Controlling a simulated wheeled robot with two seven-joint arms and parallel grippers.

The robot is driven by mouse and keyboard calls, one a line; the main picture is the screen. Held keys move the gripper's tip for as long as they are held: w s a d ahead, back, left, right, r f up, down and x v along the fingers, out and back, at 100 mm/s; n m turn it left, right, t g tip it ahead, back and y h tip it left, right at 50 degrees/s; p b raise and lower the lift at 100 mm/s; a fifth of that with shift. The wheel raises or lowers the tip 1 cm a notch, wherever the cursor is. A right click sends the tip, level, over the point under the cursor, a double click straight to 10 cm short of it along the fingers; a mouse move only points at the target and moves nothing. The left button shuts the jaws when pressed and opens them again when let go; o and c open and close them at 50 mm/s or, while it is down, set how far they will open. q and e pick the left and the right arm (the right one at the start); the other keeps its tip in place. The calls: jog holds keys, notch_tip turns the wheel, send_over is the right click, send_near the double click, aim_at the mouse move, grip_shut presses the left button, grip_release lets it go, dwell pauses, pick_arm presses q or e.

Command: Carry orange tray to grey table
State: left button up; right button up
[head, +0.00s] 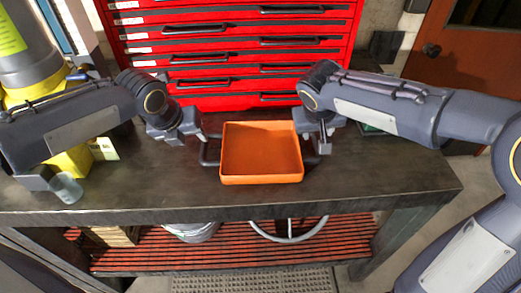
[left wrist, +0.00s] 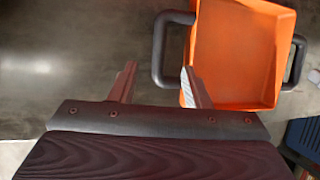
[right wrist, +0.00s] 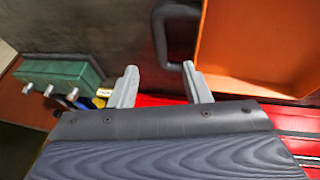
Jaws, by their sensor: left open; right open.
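The orange tray (head: 261,150) sits flat on a dark grey table (head: 400,182) and looks empty. It has a dark handle on each side. My left gripper (head: 197,133) is open beside the tray's left side. In the left wrist view, one tray handle (left wrist: 158,50) appears between my fingertips (left wrist: 158,82), with no grip on it. My right gripper (head: 321,138) is open at the tray's right side. In the right wrist view, the other handle (right wrist: 158,40) lies just beyond my fingertips (right wrist: 158,78). Contact with either handle cannot be told.
A red drawer cabinet (head: 225,45) stands behind the table. A clear cup (head: 66,188) and a yellow object (head: 72,162) are at the table's left. A green box (right wrist: 60,78) shows in the right wrist view. The table's front strip is clear.

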aim_at(203, 148)
pick_arm(q)
jog(key=x, duration=0.7)
jog(key=shift+w+f, duration=0.1)
jog(key=shift+f, duration=0.15)
pick_arm(e)
jog(key=x, duration=0.7)
jog(key=shift+f, duration=0.25)
pick_arm(q)
grip_shut()
pick_arm(e)
grip_shut()
jog(key=shift+w+r, duration=0.1)
